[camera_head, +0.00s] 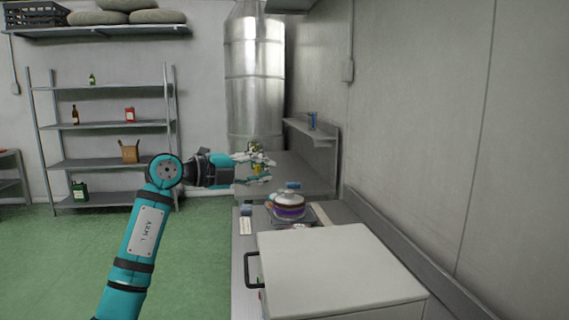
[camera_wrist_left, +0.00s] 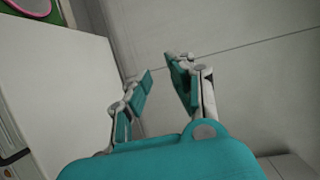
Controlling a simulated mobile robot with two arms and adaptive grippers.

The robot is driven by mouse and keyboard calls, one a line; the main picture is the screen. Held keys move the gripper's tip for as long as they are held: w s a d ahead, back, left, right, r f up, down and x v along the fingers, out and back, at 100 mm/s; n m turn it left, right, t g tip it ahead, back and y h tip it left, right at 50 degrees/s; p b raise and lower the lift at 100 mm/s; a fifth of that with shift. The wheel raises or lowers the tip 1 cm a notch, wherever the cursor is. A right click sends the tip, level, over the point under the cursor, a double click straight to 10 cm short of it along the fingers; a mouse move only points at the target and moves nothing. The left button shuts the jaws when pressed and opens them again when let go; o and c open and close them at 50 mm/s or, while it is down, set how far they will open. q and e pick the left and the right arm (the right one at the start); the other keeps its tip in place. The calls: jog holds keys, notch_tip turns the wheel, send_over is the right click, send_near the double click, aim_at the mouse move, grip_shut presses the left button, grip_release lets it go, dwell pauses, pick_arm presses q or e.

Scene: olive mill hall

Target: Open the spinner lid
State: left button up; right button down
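A large white box (camera_head: 340,262) with a flat, level top stands at the front right of the head view, with a dark handle (camera_head: 252,270) on its left side. It looks like the spinner with its lid shut, though I cannot tell for certain. In the left wrist view a white box (camera_wrist_left: 52,85) with a dark handle fills the left side. My left gripper (camera_head: 266,167) is above the bench, beyond the box and clear of it. In the left wrist view its fingers (camera_wrist_left: 160,72) are apart with nothing between them. My right gripper is not in view.
A wall (camera_head: 440,130) runs close along the right. Green floor (camera_head: 195,260) is clear to the left.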

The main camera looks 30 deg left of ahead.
pick_arm(q)
jog(key=p+x, duration=0.1)
jog(key=x, duration=0.5)
jog(key=shift+w+d, duration=0.15)
jog(key=shift+d, duration=0.05)
grip_shut()
jog(key=shift+c, duration=1.8)
grip_release()
jog(key=o, duration=0.4)
jog(key=shift+c, duration=0.2)
